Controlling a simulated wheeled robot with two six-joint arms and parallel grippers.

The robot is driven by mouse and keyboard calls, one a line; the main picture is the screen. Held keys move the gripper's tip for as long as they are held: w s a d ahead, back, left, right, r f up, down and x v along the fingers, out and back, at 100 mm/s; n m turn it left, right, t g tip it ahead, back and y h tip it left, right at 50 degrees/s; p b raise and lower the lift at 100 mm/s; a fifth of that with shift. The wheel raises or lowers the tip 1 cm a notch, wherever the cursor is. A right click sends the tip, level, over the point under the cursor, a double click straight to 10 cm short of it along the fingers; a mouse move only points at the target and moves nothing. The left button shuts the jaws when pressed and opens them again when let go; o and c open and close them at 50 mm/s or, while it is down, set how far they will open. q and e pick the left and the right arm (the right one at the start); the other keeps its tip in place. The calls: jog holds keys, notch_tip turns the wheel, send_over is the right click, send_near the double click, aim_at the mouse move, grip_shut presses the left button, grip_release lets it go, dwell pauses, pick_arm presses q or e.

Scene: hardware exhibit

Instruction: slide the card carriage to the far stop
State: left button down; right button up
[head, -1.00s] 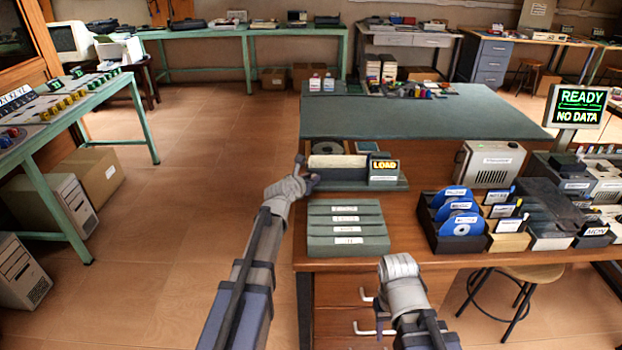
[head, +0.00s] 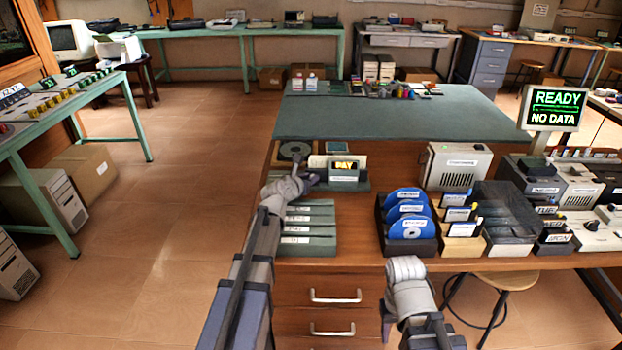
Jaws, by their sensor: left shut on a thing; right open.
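The card device (head: 362,184) is a low grey-green unit on the wooden bench, behind the stack of grey-green boxes. Its small display (head: 344,168) reads PAY in yellow, with a beige strip (head: 318,161) behind it. My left gripper (head: 309,180) is at the front left part of the device, shut on the card carriage. The carriage is mostly hidden by the gripper, so its exact place against the far stop cannot be seen. My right gripper (head: 405,266) is open and empty at the bench's front edge, away from the device.
A stack of labelled grey-green boxes (head: 309,229) stands close in front of the device, beside my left arm. A rack of blue discs (head: 409,238) and a beige box (head: 457,166) stand to the right. A sign (head: 553,107) reads READY, NO DATA. The green mat (head: 400,122) behind is largely clear.

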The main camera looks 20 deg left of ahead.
pick_arm(q)
jog(key=shift+d, duration=0.2)
jog(key=c, duration=1.1)
grip_release()
jog(key=shift+o, duration=0.5)
jog(key=shift+d, duration=0.1)
jog(key=p+v, duration=0.3)
jog(key=v, duration=0.4)
jog(key=shift+s+r, duration=0.1)
jog(key=shift+s, duration=0.25)
jog(key=shift+r, duration=0.1)
